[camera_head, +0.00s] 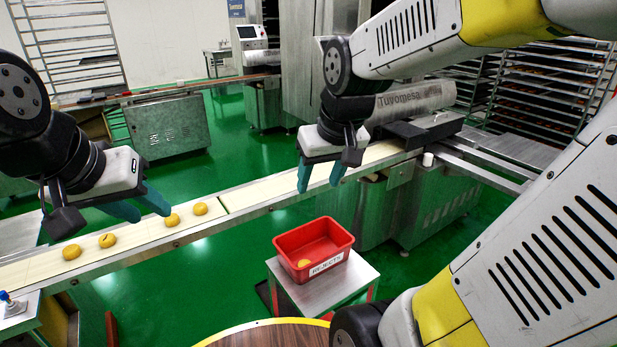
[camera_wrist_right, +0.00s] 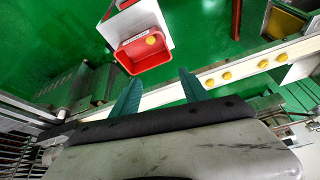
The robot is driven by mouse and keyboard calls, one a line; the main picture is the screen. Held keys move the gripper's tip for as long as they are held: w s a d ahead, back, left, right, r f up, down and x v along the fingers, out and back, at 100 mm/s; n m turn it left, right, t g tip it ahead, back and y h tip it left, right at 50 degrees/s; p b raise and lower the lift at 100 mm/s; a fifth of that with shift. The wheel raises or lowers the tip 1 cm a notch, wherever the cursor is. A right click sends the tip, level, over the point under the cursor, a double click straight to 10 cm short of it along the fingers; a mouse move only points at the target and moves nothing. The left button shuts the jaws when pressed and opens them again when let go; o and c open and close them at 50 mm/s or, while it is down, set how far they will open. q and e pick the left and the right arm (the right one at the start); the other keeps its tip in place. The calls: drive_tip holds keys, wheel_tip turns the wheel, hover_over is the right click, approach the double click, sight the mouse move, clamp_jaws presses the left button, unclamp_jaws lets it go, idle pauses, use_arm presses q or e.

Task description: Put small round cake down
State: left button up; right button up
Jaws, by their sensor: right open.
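A small round yellow cake (camera_head: 304,263) lies inside the red bin (camera_head: 325,229) labelled as rejects; it also shows in the right wrist view (camera_wrist_right: 150,40). Several more cakes stay on the conveyor belt, such as one (camera_head: 200,209) and another (camera_head: 71,252). My right gripper (camera_head: 320,184) is open and empty, held above the conveyor's edge, behind the bin in the head view. In the right wrist view its two teal fingers (camera_wrist_right: 160,77) are spread apart, with the bin beyond them. My left gripper (camera_head: 148,209) hangs over the belt near the cakes, fingers apart, nothing seen between them.
The red bin stands on a small metal stand (camera_head: 345,283) in front of the conveyor (camera_head: 255,193). A round wooden table top (camera_head: 265,336) is at the bottom. Tray racks (camera_head: 540,85) stand at the back right. Green floor is free between belt and stand.

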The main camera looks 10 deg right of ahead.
drive_tip(key=s+a+r+m+t+y, duration=0.1)
drive_tip(key=s+r, duration=0.2)
drive_tip(key=s, duration=0.3)
drive_tip(key=shift+s+a, duration=0.2)
drive_tip(key=shift+s, duration=0.15)
